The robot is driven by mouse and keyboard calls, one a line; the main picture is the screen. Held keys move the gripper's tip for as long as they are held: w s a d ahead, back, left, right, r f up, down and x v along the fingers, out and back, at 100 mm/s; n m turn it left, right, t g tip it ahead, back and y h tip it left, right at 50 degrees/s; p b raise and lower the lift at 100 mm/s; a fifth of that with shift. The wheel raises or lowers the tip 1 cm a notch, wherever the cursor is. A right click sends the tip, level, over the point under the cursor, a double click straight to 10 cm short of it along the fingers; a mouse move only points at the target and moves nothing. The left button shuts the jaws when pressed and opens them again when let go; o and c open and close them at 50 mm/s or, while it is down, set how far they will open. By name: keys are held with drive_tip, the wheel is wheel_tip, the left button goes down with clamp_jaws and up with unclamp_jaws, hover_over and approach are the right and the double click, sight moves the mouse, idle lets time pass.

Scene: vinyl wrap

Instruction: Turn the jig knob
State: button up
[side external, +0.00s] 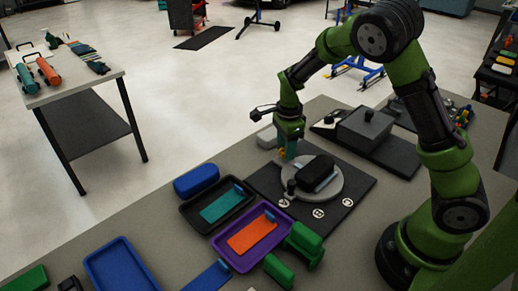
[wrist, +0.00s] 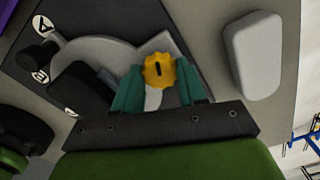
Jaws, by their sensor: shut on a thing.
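The yellow scalloped jig knob (wrist: 159,70) shows in the wrist view, with a dark slot mark on its top. My gripper (wrist: 160,82) has its teal fingers on either side of the knob and is shut on it. In the side view my gripper (side external: 288,148) points down at the back left of the jig, and only a bit of the yellow knob (side external: 281,154) shows beside the fingers. The jig has a light grey round plate (side external: 327,185) on a dark base board (side external: 357,186). A black rounded part (side external: 316,172) sits on the plate.
A black post (side external: 291,187) stands at the plate's front left edge, near white round labels on the board. A light grey rounded block (side external: 267,137) lies behind the jig. Black (side external: 190,218) and purple (side external: 220,252) trays stand left; a grey box (side external: 364,128) stands behind right.

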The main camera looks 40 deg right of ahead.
drive_tip(key=shift+r+m, duration=0.1)
drive_tip(key=shift+m, duration=0.3)
drive_tip(key=o, duration=1.1)
drive_tip(key=shift+c, duration=0.2)
wheel_tip(320, 180, up, 17)
